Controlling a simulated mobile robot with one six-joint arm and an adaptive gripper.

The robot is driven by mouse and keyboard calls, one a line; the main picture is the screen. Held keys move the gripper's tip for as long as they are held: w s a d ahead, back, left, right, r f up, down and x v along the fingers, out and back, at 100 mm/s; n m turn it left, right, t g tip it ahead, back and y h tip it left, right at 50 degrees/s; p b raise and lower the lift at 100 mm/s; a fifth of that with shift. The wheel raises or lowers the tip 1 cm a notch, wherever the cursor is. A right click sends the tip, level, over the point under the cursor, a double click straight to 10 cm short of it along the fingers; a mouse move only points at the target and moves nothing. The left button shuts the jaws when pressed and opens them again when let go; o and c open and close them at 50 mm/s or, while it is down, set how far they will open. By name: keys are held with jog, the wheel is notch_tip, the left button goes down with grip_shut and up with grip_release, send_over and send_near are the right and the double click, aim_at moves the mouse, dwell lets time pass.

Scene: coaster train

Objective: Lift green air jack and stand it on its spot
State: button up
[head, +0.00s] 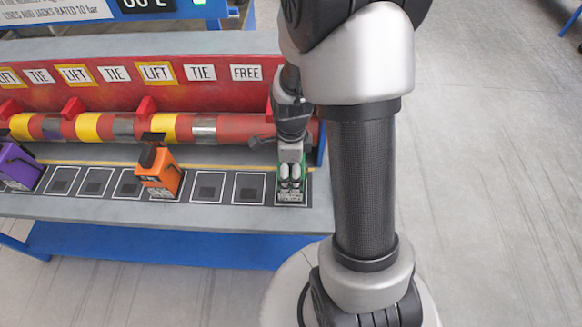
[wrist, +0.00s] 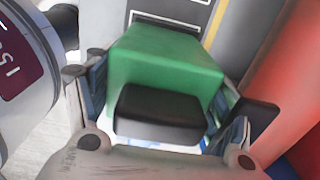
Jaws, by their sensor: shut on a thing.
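The green air jack (wrist: 165,62) fills the middle of the wrist view, with a black block on its near end. My gripper (wrist: 160,112) is shut on it, a finger on each side. In the head view my gripper (head: 291,165) is at the right end of the bench, and only slivers of the green jack (head: 302,172) show around it. The jack is over or on the rightmost marked square; I cannot tell whether it touches the bench.
An orange jack (head: 160,181) and a purple jack (head: 17,166) stand farther left on the bench (head: 150,213). Several marked squares between and beside them are empty. A red pipe with yellow bands (head: 100,128) runs behind, under a red panel with LIFT, TIE and FREE labels (head: 190,88).

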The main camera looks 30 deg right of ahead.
jog(key=shift+f+b, duration=0.35)
jog(key=shift+f, duration=0.1)
dwell(0.6)
jog(key=o, duration=2.1)
notch_tip(320, 180, up, 12)
jog(key=s+a+r+n+t, duration=0.1)
jog(key=s+a+r+n, duration=0.2)
jog(key=n, duration=0.5)
jog(key=s+a+r+n+t, duration=0.2)
jog(key=s+a+r+n, duration=0.2)
jog(key=n, duration=0.4)
jog(key=s+a+r+n+t, duration=0.1)
jog(key=s+a+r+n, duration=0.2)
jog(key=s+r+n, duration=0.2)
jog(key=shift+s+a+r+n+t, duration=0.2)
jog(key=shift+s+n, duration=0.2)
jog(key=shift+n, duration=0.55)
jog(key=shift+s+a+r+n+t, duration=0.15)
jog(key=shift+s+n, duration=0.25)
jog(key=shift+n, duration=0.55)
